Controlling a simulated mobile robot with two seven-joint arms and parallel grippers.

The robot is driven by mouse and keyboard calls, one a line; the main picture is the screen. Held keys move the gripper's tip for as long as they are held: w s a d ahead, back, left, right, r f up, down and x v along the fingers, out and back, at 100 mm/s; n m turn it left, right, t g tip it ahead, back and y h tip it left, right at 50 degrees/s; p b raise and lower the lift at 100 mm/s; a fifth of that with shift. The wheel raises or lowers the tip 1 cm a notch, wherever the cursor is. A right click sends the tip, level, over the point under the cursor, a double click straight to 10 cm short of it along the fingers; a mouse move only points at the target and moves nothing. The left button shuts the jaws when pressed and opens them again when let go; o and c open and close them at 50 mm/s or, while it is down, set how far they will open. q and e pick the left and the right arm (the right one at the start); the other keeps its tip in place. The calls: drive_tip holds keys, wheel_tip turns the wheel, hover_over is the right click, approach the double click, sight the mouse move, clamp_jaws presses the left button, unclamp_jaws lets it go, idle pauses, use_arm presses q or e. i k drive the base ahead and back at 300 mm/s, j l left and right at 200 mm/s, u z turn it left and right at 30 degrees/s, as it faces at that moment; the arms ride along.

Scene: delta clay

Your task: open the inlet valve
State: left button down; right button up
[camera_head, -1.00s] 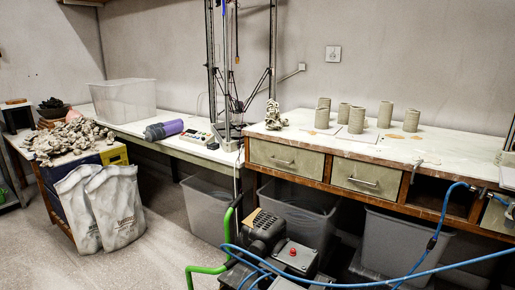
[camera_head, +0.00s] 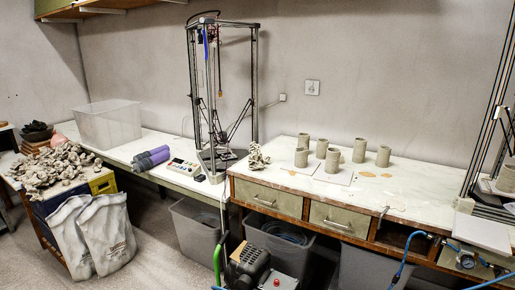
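A small round gauge-like fitting (camera_head: 466,262) sits at the right bench's front edge, at the lower right, with blue hose (camera_head: 403,262) beside it. A thin metal fitting (camera_head: 382,214) stands at the bench's front edge left of it. I cannot tell which part is the inlet valve or how its handle is set. The compressor (camera_head: 249,268) is on the floor at the bottom centre, partly cut off by the frame. Neither of my grippers shows in the head view.
The right bench (camera_head: 400,208) holds several clay cylinders (camera_head: 359,150). A delta printer frame (camera_head: 217,150) stands to the left, another at the far right edge. Grey bins (camera_head: 198,232) fill space under the benches. White sacks (camera_head: 92,235) lean at left. Floor (camera_head: 150,255) between is clear.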

sight(437, 240)
drive_tip(key=z, duration=1.4)
drive_tip(key=i+l+u, duration=0.25)
drive_tip(key=i+l, duration=0.2)
drive_tip(key=l, duration=0.2)
